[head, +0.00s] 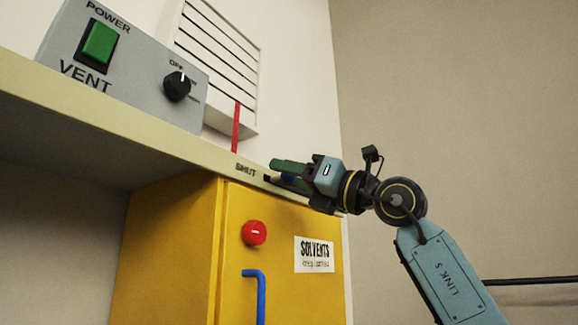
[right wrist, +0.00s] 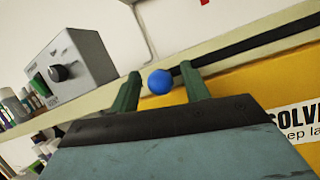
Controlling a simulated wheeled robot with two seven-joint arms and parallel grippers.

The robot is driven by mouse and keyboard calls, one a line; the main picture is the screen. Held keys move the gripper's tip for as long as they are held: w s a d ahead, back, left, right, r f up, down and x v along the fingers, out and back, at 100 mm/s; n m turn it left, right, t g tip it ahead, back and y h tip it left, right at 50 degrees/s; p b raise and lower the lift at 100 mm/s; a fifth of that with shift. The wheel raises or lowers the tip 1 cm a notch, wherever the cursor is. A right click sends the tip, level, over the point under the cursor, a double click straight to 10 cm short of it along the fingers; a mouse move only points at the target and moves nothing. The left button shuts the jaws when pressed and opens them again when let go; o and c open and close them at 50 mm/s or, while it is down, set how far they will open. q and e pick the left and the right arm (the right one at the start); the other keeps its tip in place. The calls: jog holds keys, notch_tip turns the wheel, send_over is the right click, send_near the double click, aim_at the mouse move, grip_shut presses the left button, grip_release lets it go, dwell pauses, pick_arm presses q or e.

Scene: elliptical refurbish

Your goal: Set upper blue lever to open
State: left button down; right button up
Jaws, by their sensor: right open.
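The upper blue lever's round knob (right wrist: 159,82) sticks out of a dark slot in the shelf's front edge. In the right wrist view it sits between the two green fingers of my right gripper (right wrist: 161,72), nearer the left finger. The gripper is open, with its fingers around the knob. In the head view my right gripper (head: 284,174) is at the shelf edge just right of the word SHUT (head: 246,171). Only a bit of blue (head: 290,178) shows between the fingers there. My left gripper is not in view.
Below the shelf (head: 130,124) stands a yellow SOLVENTS cabinet (head: 285,215) with a red knob (head: 254,232) and a lower blue handle (head: 261,295). A grey VENT box (head: 135,70) stands on the shelf. A dark slot (right wrist: 260,38) runs right from the knob.

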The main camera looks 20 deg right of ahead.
jog(key=shift+w+a+r, duration=0.1)
jog(key=shift+w+a, duration=0.1)
